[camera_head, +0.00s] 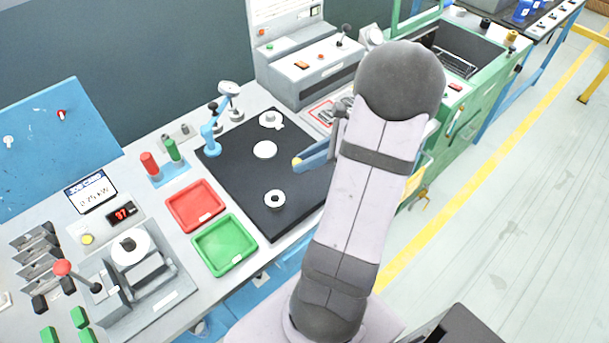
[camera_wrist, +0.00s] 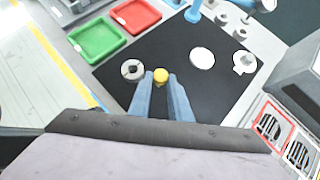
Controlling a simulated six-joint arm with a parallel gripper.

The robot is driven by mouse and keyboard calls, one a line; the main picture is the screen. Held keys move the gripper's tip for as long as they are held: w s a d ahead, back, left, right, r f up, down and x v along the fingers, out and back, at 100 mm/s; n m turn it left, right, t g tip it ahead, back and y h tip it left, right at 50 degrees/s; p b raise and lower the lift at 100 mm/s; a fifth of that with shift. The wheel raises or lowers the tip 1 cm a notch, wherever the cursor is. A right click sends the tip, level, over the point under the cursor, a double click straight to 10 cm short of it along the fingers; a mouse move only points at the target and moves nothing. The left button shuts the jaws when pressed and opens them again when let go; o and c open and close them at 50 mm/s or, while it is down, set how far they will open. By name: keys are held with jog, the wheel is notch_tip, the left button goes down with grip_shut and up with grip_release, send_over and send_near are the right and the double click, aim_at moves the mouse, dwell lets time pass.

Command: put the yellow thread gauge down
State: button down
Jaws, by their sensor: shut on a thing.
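The yellow thread gauge (camera_wrist: 161,76) shows as a small round yellow end between the blue fingertips of my gripper (camera_wrist: 161,84) in the wrist view. My gripper is shut on it. In the head view, a bit of yellow gauge (camera_head: 297,163) shows at the tip of my gripper (camera_head: 300,161), over the black mat (camera_head: 235,178). Most of the gauge is hidden by the fingers. I cannot tell how high it is above the mat.
A ring-shaped part (camera_head: 274,199), a white disc (camera_head: 265,149) and a flanged part (camera_head: 271,120) lie on the mat. A red tray (camera_head: 222,213) and green tray (camera_head: 253,262) stand left of it. A blue stand (camera_head: 211,138) is at its far left corner. Bare mat lies between the parts.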

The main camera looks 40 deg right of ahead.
jog(key=shift+f+p, duration=0.4)
jog(key=shift+f, duration=2.7)
jog(key=shift+f+b, duration=0.35)
jog(key=shift+b, duration=0.1)
jog(key=c, duration=1.6)
grip_release()
jog(key=shift+c, duration=0.2)
jog(key=shift+r, duration=0.1)
jog(key=shift+r+p, duration=0.45)
jog(key=shift+p, duration=0.15)
jog(key=b+v, duration=0.3)
jog(key=v, duration=0.8)
jog(key=shift+s+d+r, duration=0.2)
jog(key=shift+s, duration=0.15)
